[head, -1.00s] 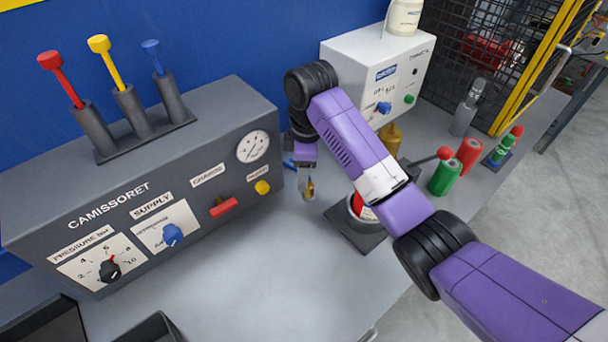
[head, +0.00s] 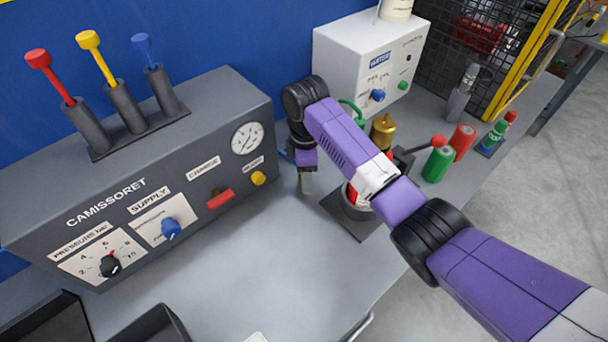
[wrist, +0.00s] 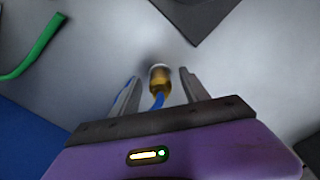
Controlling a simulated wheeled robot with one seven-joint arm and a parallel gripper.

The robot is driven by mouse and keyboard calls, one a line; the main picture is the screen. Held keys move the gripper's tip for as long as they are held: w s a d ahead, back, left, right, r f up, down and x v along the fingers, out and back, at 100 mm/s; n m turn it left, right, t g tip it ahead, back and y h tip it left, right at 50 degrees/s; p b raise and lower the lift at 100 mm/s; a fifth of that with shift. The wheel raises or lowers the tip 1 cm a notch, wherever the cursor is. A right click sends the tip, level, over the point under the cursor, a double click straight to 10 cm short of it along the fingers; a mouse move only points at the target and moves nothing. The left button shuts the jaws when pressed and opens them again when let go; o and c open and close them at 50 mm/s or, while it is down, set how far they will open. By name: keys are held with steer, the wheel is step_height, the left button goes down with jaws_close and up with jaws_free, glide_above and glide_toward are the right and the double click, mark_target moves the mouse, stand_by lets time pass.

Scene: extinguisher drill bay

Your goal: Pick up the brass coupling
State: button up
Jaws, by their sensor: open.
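The brass coupling (wrist: 160,76) is a small gold piece with a pale end and a blue part on its near side. In the wrist view it lies between the two fingers of my gripper (wrist: 159,78), with a visible gap on each side. My gripper is open and its fingers straddle the coupling. In the head view my gripper (head: 305,184) points down at the bench beside the grey panel, and it hides the coupling there.
A grey control panel (head: 110,215) stands close left of my gripper. A dark square base (head: 345,222) with a red item is close right. A brass-coloured fitting (head: 383,132) and green and red cylinders (head: 438,163) stand farther right. The front bench is mostly clear.

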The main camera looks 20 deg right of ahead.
jaws_close()
steer(key=shift+r, duration=0.2)
